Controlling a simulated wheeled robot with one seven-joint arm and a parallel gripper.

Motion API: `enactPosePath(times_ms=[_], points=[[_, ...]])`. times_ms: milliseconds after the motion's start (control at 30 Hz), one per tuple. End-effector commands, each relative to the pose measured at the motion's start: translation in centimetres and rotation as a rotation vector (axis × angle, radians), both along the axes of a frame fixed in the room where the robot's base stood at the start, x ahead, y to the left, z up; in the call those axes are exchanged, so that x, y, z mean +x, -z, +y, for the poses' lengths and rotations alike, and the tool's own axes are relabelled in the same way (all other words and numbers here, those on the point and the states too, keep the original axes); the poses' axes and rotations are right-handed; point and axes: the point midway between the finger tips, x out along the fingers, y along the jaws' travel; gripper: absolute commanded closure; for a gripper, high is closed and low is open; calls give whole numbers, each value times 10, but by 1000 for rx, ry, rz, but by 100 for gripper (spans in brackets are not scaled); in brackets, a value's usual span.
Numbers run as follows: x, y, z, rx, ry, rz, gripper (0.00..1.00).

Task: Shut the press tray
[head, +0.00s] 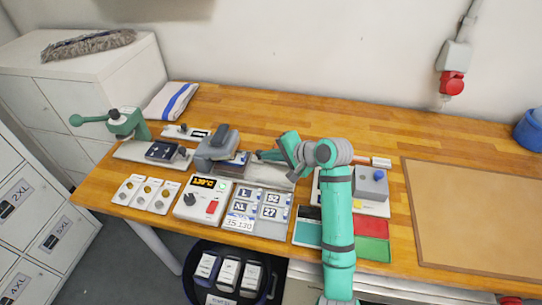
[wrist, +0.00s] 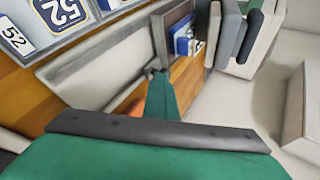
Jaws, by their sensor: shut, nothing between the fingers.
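The press (head: 213,148) is a grey machine with a dark handle on top, standing on a pale base plate (head: 268,174). Its tray (head: 236,166) sticks out to the right of the press body, with a dark blue piece on it. In the wrist view the tray (wrist: 172,22) shows as a dark plate carrying a blue and white piece (wrist: 184,40). My gripper (head: 259,155) is shut and empty, just right of the tray's outer end. In the wrist view its fingertips (wrist: 157,72) are close to the tray's edge; I cannot tell whether they touch.
A control box with a lit display (head: 203,198) and a board of number cards (head: 258,211) lie in front of the press. A green hand press (head: 127,124) stands left. Red and green trays (head: 371,248) and a grey block (head: 372,186) lie right, near my arm.

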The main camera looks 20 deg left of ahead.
Motion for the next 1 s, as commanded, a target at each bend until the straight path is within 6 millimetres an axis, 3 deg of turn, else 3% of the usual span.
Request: enactPosePath(times_ms=[100,267,500,800,1000], points=[[-5,2,7,2,-16,4,100],[-7,1,3,2,-19,5,100],[-13,-6,-33,3,-8,1,100],[-29,-43,-80,0,-8,-2,100],[-37,-59,-101,0,-8,-2,100]])
